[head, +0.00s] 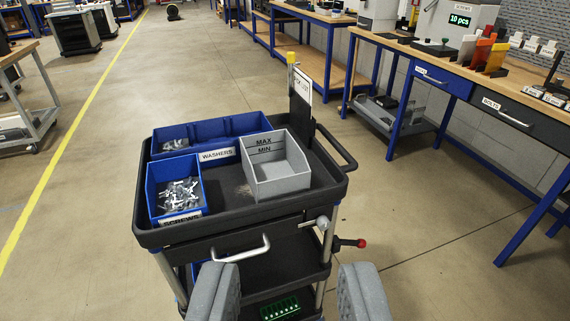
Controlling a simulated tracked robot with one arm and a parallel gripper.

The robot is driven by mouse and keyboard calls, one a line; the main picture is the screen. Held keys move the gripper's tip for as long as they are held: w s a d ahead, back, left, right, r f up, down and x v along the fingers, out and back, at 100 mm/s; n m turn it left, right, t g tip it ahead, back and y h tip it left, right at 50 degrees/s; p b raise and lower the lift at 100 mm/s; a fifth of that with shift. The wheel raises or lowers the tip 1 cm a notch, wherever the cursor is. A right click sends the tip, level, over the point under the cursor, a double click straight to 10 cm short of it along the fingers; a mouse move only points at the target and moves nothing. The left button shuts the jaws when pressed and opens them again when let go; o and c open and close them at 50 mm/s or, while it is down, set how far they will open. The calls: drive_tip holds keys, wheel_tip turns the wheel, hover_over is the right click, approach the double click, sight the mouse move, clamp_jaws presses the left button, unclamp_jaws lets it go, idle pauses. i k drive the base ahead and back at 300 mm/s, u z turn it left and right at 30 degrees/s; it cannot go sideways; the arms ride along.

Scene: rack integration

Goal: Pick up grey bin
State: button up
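The grey bin (279,177) stands on the top tray of a dark cart (235,204), on the right half of the tray. It is open at the top, looks empty, and has MAX and MIN marks on its inner wall. My gripper (288,292) shows at the bottom of the head view as two grey padded fingers spread wide apart. Nothing is between the fingers but the view of the cart behind. The fingers are nearer to the camera than the bin and apart from it.
A blue bin of screws (178,191) stands left of the grey bin, and a long blue washers bin (210,137) lies behind. A sign post (300,88) rises at the cart's back right. Workbenches (440,75) line the right side. Floor left of the cart is clear.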

sight(276, 166)
drive_tip(key=i, duration=0.85)
drive_tip(key=u, duration=0.05)
